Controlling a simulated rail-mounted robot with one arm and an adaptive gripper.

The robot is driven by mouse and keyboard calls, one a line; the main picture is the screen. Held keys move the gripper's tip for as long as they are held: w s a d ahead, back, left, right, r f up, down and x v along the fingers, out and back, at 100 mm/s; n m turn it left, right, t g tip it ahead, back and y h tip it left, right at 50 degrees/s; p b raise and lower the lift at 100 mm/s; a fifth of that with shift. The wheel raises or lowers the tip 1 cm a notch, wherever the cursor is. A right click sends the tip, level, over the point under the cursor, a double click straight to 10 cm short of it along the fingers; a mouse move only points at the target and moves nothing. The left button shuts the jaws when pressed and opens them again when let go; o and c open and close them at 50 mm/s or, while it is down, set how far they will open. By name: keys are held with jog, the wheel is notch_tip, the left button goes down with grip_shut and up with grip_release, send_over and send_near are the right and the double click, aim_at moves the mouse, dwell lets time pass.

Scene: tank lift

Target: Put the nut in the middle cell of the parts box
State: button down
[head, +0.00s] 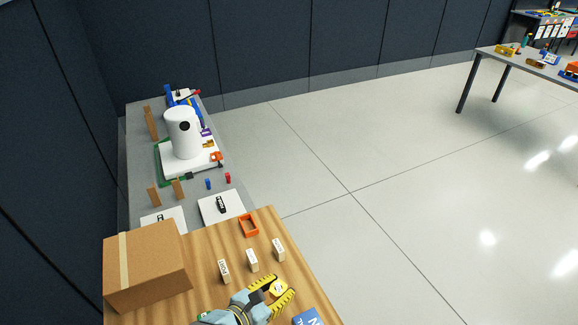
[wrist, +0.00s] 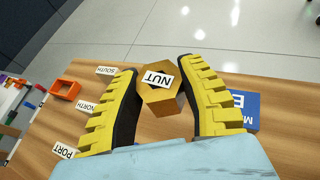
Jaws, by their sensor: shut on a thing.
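The nut (wrist: 162,95) is a brass-coloured hexagonal block with a white NUT label on its top. It also shows in the head view (head: 279,290), over the wooden table. My gripper (wrist: 165,82) has yellow ribbed fingers, one on each side of the nut, and is shut on it. The gripper also shows at the lower middle of the head view (head: 279,287). Whether the nut touches the table is hard to tell. I cannot make out a parts box with a middle cell in either view.
Blocks labelled PORT (wrist: 65,151), NORTH (wrist: 88,107) and SOUTH (wrist: 106,71) stand on the wooden table. An orange open frame (head: 248,226) lies beyond them. A cardboard box (head: 150,266) stands left, and a blue lettered object (head: 308,317) right. A grey bench (head: 142,180) holds a white tank (head: 184,135).

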jog(key=shift+w+r+m, duration=0.3)
jog(key=shift+w, duration=0.35)
jog(key=w+d+r+n+t+y+p, duration=0.1)
jog(key=w+r+n+y+p, duration=0.1)
jog(key=r+p, duration=1)
jog(key=w+d+r+n+t+y+p, duration=0.1)
jog(key=w+r+n+y+p, duration=0.1)
jog(key=r+p, duration=1)
notch_tip(320, 180, up, 7)
jog(key=shift+w+d+r+n+t+y, duration=0.2)
jog(key=shift+w+n+t+y, duration=0.1)
jog(key=shift+w+n+y, duration=0.25)
jog(key=shift+s, duration=0.1)
